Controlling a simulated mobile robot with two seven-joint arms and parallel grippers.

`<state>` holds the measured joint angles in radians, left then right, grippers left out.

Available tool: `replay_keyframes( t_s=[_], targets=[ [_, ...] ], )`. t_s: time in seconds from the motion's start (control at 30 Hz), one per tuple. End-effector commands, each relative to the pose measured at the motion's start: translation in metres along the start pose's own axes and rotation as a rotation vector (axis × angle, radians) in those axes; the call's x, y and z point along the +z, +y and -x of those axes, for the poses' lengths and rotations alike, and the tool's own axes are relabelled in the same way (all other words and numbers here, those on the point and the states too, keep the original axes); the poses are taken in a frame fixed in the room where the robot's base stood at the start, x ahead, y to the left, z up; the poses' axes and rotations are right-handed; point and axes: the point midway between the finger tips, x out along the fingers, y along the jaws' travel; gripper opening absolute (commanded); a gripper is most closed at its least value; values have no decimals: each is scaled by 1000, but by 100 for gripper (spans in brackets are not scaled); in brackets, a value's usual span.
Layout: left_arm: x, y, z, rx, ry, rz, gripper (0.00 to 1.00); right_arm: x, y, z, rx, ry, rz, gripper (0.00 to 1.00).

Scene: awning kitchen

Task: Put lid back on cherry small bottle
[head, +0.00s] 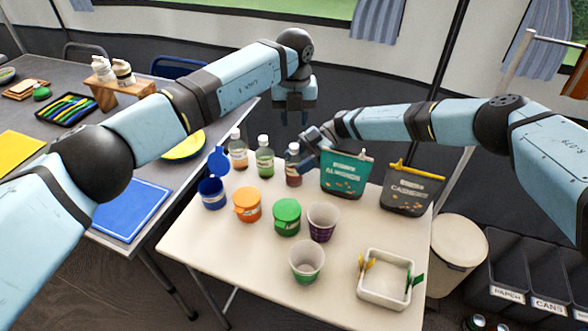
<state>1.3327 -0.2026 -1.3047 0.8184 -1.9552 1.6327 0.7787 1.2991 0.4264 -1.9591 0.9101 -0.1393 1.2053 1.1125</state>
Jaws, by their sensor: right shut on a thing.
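Three small bottles stand in a row at the back of the white table. The right one, with dark red contents, looks like the cherry small bottle (293,178); its label is too small to read. A pale lid (292,147) shows at its top; whether it is seated cannot be told. My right gripper (305,162) comes from the right against this bottle's upper part and is shut on it, the grip partly hidden. My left gripper (294,120) points down above and behind the bottle, its fingers apart with nothing visible between them.
The other small bottles (264,166) stand just left. Teal (345,174) and grey (412,192) pouches stand to the right. Blue (212,194), orange (247,206) and green (287,218) tubs and two cups (306,262) are in front. A white tray (386,297) is at the front right.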

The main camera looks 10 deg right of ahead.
Motion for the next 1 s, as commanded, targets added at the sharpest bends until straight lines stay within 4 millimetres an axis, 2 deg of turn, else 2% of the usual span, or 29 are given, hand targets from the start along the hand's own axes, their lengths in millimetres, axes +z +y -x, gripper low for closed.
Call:
replay_keyframes(
  t_s=[0.17,0.5,0.7,0.97,1.0],
  targets=[
    [-1,0,-18,1,3,0,35,0,0,0,0,0,0,0],
    [0,0,-68,0,3,0,35,0,0,0,0,0,0,0],
    [0,0,-79,0,0,0,35,0,0,0,0,0,0,0],
    [0,0,-79,0,0,-1,35,0,0,0,0,0,0,0],
    [0,0,-79,0,0,-1,28,0,0,0,0,0,0,0]
  ],
)
